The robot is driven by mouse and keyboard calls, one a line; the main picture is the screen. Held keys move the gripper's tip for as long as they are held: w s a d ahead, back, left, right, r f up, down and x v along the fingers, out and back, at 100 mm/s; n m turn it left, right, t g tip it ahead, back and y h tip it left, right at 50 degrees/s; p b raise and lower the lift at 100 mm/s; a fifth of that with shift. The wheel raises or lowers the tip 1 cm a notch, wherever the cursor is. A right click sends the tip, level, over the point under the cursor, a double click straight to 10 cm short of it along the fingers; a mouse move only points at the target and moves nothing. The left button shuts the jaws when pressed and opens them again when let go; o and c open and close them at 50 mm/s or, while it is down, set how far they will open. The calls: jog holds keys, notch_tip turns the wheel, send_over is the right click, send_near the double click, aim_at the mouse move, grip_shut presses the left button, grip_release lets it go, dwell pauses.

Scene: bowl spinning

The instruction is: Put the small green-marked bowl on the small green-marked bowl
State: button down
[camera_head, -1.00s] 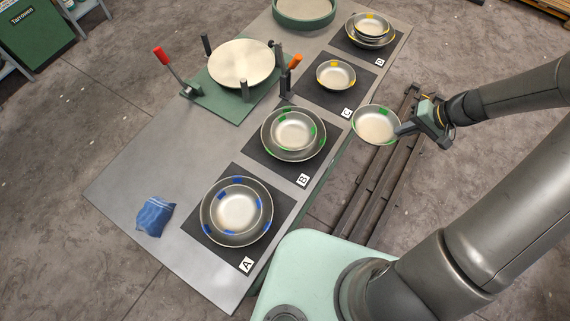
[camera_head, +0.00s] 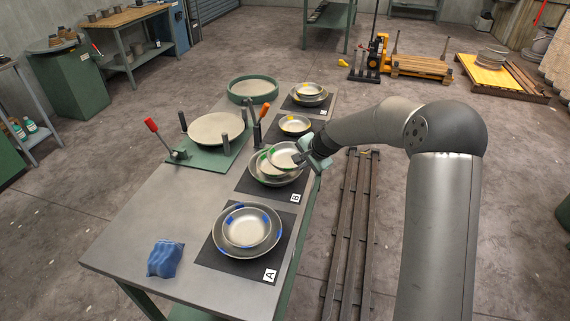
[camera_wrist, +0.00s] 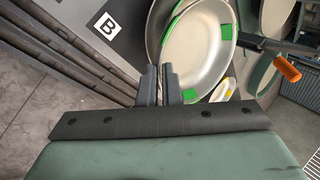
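My gripper (camera_head: 301,158) is shut on the rim of a small steel bowl with green marks (camera_head: 284,154). It holds this bowl from the right, over the bowls on mat B. The held bowl also shows in the wrist view (camera_wrist: 205,48), just beyond the fingers (camera_wrist: 161,84). Below it, the other small green-marked bowl (camera_head: 261,167) sits inside a larger green-marked bowl (camera_head: 281,184). The held bowl hides much of both. I cannot tell whether it touches the bowl beneath.
Mat A holds blue-marked bowls (camera_head: 217,240). Mat C holds a small yellow-marked bowl (camera_head: 294,124), and yellow-marked bowls (camera_head: 309,90) stand behind. A green fixture (camera_head: 200,158) with upright posts and handles stands to the left. A blue cloth (camera_head: 165,258) lies at the front left.

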aim_at(287, 166)
jog(key=w+a, duration=0.1)
jog(key=a, duration=0.1)
jog(key=w+a+r+m+b, duration=0.1)
jog(key=a, duration=0.1)
jog(key=w+a+m+h, duration=0.1)
jog(key=shift+w+a+r+t, duration=0.2)
jog(key=shift+a+r+t, duration=0.1)
jog(key=shift+a, duration=0.1)
jog(key=shift+s+f+b, duration=0.1)
jog(key=shift+f+b, duration=1.5)
jog(key=shift+f, duration=1.6)
jog(key=shift+f+b, duration=0.35)
jog(key=shift+f, duration=0.05)
jog(key=c, duration=1.9)
grip_release()
jog(key=shift+c, duration=0.2)
jog(key=shift+d+r, duration=0.1)
jog(key=shift+r, duration=0.1)
jog(key=shift+v, duration=1.45)
jog(key=shift+s, duration=0.1)
jog(key=o, duration=0.6)
jog(key=shift+c, duration=0.2)
